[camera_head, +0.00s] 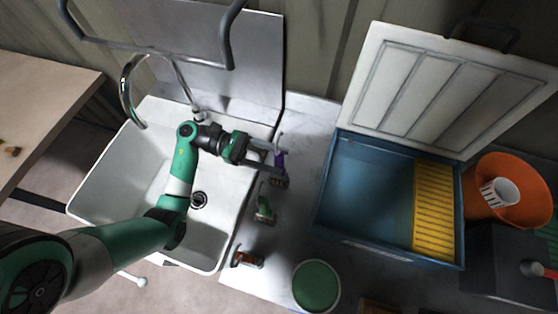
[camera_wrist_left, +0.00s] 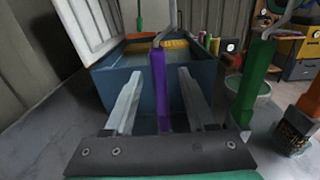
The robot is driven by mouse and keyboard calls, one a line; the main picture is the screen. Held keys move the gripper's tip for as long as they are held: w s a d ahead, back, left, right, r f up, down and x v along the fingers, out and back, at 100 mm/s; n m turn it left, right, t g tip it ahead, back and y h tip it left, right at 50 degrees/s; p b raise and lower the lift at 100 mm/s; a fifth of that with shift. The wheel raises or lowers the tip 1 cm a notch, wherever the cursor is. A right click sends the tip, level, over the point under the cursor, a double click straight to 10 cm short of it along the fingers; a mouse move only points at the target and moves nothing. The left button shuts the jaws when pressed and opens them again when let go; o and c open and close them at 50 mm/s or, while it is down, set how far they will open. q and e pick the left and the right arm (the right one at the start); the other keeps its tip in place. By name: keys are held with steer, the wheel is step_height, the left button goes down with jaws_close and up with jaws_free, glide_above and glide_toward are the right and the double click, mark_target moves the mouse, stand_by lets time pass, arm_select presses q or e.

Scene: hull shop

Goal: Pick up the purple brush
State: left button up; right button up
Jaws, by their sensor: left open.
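The purple brush (camera_head: 280,160) stands on the grey counter just right of the sink, with its metal hook end up. My left gripper (camera_head: 272,158) is open, with its fingers pointing right at the brush. In the left wrist view the purple handle (camera_wrist_left: 158,88) shows between the two open fingers of my left gripper (camera_wrist_left: 159,76). I cannot tell whether either finger touches it. The brush's lower end is hidden behind the gripper in that view. My right gripper is not in view.
A green brush (camera_head: 265,208) and an orange brush (camera_head: 247,259) stand nearer the front on the counter. A blue bin (camera_head: 335,190) with a raised white lid (camera_head: 430,75) and a yellow ribbed insert (camera_head: 433,205) is to the right. The white sink (camera_head: 105,165) is under my left arm.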

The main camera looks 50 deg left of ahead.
mark_target(284, 161)
arm_select(q)
steer(key=x, duration=0.4)
steer(key=shift+w+d+r+p, duration=0.1)
steer(key=shift+d+r+p, duration=0.15)
steer(key=shift+p, duration=0.05)
steer(key=shift+c, duration=0.2)
jaws_close()
